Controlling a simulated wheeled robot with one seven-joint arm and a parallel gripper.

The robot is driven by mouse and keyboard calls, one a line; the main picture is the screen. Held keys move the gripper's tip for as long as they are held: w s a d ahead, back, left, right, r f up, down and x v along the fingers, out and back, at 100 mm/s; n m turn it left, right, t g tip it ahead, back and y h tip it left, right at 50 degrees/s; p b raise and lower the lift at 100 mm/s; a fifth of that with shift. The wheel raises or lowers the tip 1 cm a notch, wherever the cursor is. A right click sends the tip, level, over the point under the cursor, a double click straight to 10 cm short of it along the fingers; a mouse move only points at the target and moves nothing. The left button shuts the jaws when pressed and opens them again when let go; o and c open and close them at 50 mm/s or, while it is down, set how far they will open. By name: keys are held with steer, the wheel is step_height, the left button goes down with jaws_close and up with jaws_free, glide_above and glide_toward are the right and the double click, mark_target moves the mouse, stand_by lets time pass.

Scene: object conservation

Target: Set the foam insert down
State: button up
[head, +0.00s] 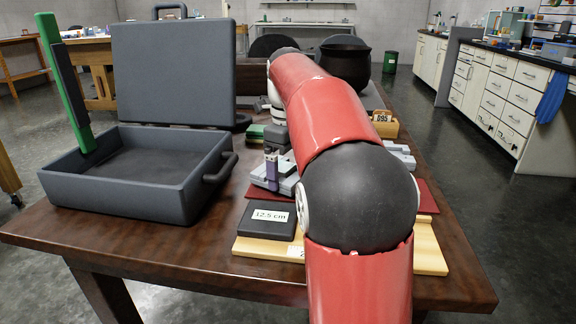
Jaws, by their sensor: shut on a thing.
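My red and black arm reaches away from me over the table and hides much of its middle. Its far end bends down beyond the red links, and I cannot make out my gripper or its fingers. I cannot tell for sure which piece is the foam insert. A flat dark block labelled "12.5 cm" (265,222) lies on a pale wooden board (262,249) near the front edge. Light grey shaped pieces (262,181) lie behind it on a dark red mat (428,197), with a small purple upright piece (272,172) among them, partly hidden by my arm.
An open dark grey case (140,205) stands at the table's left, its lid up; a green and black bar (66,90) leans in it. A dark pot (345,68) and a wooden block marked "095" (384,124) stand farther back. Bare table (200,245) shows in front.

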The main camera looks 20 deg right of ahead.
steer(key=shift+f+b, duration=0.3)
steer(key=shift+f, duration=0.25)
stand_by(0.4)
steer(key=o, duration=0.7)
steer(key=shift+r, duration=0.1)
step_height(320, 180, up, 8)
steer(key=shift+f+p, duration=0.2)
steer(key=shift+p, duration=0.9)
